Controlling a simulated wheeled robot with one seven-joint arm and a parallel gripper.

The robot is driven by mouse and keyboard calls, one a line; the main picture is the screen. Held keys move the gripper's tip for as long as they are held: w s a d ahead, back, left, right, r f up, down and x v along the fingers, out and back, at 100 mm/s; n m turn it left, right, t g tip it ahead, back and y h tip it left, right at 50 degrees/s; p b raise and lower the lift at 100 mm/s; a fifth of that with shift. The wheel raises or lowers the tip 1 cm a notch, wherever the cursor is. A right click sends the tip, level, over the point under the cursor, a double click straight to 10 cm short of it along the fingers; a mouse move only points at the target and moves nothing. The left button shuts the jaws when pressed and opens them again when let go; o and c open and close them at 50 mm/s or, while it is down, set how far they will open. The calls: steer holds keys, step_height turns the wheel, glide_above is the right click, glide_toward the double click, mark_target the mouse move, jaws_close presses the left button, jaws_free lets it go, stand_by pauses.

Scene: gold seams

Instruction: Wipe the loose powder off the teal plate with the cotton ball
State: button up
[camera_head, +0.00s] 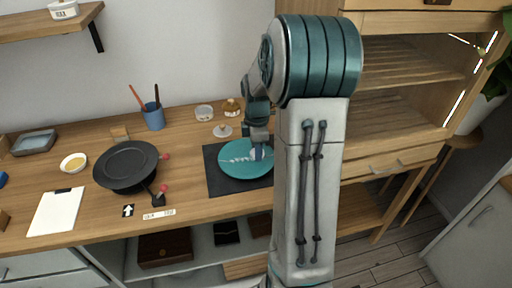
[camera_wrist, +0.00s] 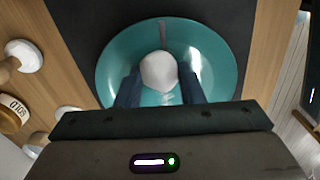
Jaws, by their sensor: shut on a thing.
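The teal plate (camera_head: 232,167) lies on a dark mat in the head view, with a pale branching streak on its face. It also fills the upper middle of the wrist view (camera_wrist: 115,62), where greyish and whitish streaks show near the ball. My gripper (camera_wrist: 160,80) is shut on the white cotton ball (camera_wrist: 158,70), low over the plate. In the head view the ball (camera_head: 257,154) shows small between my fingers at the plate's right part. I cannot tell whether the ball touches the plate. My arm hides the mat's right side in the head view.
Left of the dark mat (camera_head: 213,187) stands a black round dish on a stand (camera_head: 125,165) with red knobs. Behind are a blue cup with brushes (camera_head: 154,118), a glass dish (camera_head: 204,112) and a small gold-labelled jar (camera_head: 232,107). A clipboard (camera_head: 56,212) lies front left.

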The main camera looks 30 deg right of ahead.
mark_target(236, 161)
steer(key=shift+s+a, duration=0.25)
steer(key=shift+s, duration=0.2)
steer(key=shift+w, duration=0.35)
steer(key=shift+s, duration=0.15)
steer(key=shift+r+p, duration=0.1)
steer(key=shift+p, duration=0.4)
steer(key=shift+w+a, duration=0.45)
steer(key=shift+a, duration=1.25)
steer(key=shift+w+a, duration=0.45)
steer(key=shift+w, duration=0.3)
steer(key=shift+s+a, duration=0.2)
steer(key=shift+a, duration=0.8)
steer(key=shift+r+p, duration=0.7)
steer(key=shift+p, duration=0.05)
